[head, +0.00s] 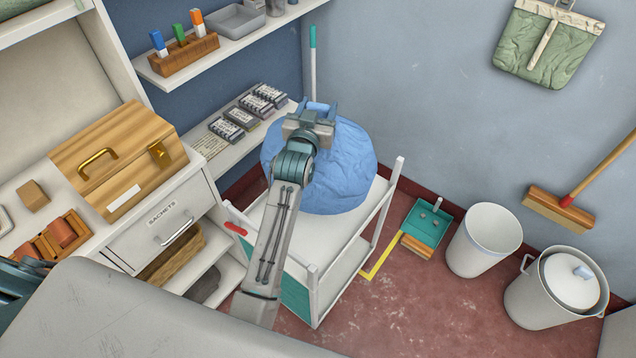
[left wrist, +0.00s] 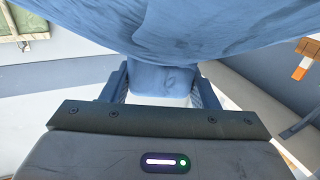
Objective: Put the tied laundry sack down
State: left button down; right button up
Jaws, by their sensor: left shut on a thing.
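The tied laundry sack (head: 335,175) is a big, round blue cloth bundle. My left gripper (head: 312,112) is shut on its gathered neck from above; in the left wrist view the neck (left wrist: 165,82) sits between the two fingers, with the sack's body (left wrist: 200,35) bulging beyond. The sack is over the far part of a white cart (head: 270,228) with corner posts and a teal side panel. Whether its underside touches the cart's top cannot be told. My right gripper is not in view.
A wall shelf with a wooden marker block (head: 183,55) is above left, with a lower shelf of boxes (head: 238,122) beside the sack. A wooden box (head: 120,160) stands on the left counter. A white bin (head: 485,240), lidded pot (head: 558,285) and dustpan (head: 427,222) stand right.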

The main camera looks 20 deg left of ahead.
pick_arm(q)
notch_tip(320, 180, down, 9)
dwell(0.6)
jog(key=shift+f, duration=0.15)
jog(key=c, duration=0.5)
grip_release()
jog(key=shift+s+f, duration=0.1)
jog(key=shift+f, duration=0.05)
send_near(318, 152)
jog(key=w, duration=0.1)
jog(key=w+a+f, duration=0.1)
jog(key=w, duration=0.1)
jog(key=w+a+f, duration=0.1)
jog(key=shift+w+p, duration=0.2)
jog(key=shift+p, duration=0.15)
